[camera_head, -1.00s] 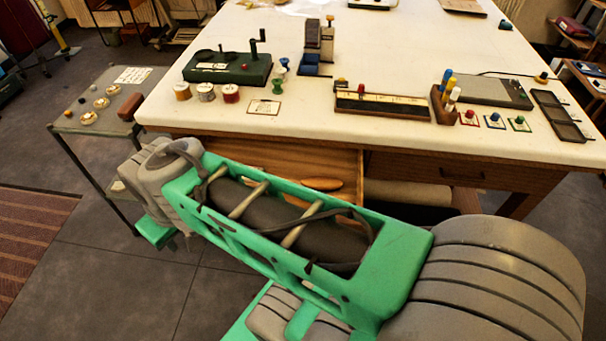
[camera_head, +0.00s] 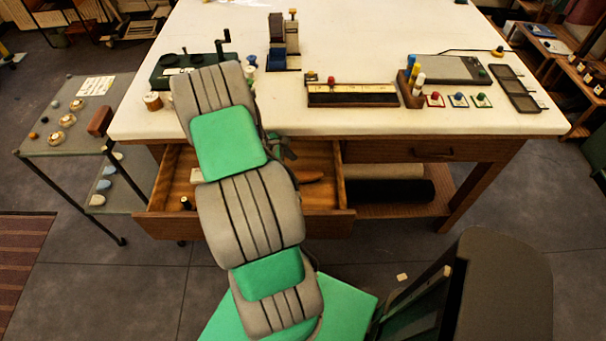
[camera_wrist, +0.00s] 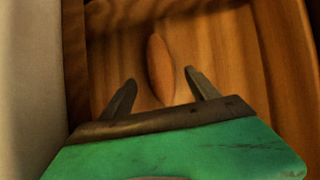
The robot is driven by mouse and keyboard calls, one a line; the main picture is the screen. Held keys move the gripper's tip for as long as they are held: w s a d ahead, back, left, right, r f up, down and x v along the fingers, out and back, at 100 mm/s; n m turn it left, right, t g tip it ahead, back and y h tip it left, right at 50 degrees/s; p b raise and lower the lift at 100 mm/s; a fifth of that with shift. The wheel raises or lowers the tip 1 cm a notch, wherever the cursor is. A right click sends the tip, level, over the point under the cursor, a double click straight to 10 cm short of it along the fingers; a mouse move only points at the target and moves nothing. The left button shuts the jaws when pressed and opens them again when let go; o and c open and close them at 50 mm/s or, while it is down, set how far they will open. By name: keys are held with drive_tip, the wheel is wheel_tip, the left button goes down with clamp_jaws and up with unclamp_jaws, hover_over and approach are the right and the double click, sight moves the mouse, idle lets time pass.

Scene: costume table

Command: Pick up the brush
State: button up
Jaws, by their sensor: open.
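A brown, elongated oval piece, seemingly the wooden back of the brush (camera_wrist: 160,69), lies in the open drawer (camera_head: 280,222). It also shows at the drawer's right side in the head view (camera_head: 309,177), partly hidden by my arm. My gripper (camera_wrist: 159,80) is open and empty, pointing down into the drawer. In the wrist view its two fingers appear on either side of the oval's lower part, apart from it. The height gap is hard to tell. In the head view my arm hides most of my gripper.
The white-topped table (camera_head: 370,40) above the drawer holds a crank device, spools and trays. A small dark item (camera_head: 186,202) lies in the drawer's left. A side cart (camera_head: 60,150) stands left. Rolls (camera_head: 390,191) lie on the shelf right of the drawer.

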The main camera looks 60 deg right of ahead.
sight(302, 174)
drive_tip(key=p+x, duration=0.1)
drive_tip(key=x, duration=0.4)
drive_tip(key=shift+s, duration=0.2)
drive_tip(key=shift+c, duration=0.4)
clamp_jaws()
drive_tip(key=shift+r, duration=0.15)
drive_tip(key=shift+w+d+r, duration=0.1)
drive_tip(key=shift+r, duration=0.15)
wheel_tip(302, 174, up, 2)
drive_tip(key=shift+r+b, duration=0.15)
drive_tip(key=shift+b, duration=0.4)
drive_tip(key=w+a+r+b, duration=0.1)
drive_tip(key=w+a+r, duration=0.4)
drive_tip(key=a+r, duration=0.5)
drive_tip(key=a, duration=0.3)
drive_tip(key=shift+w, duration=0.2)
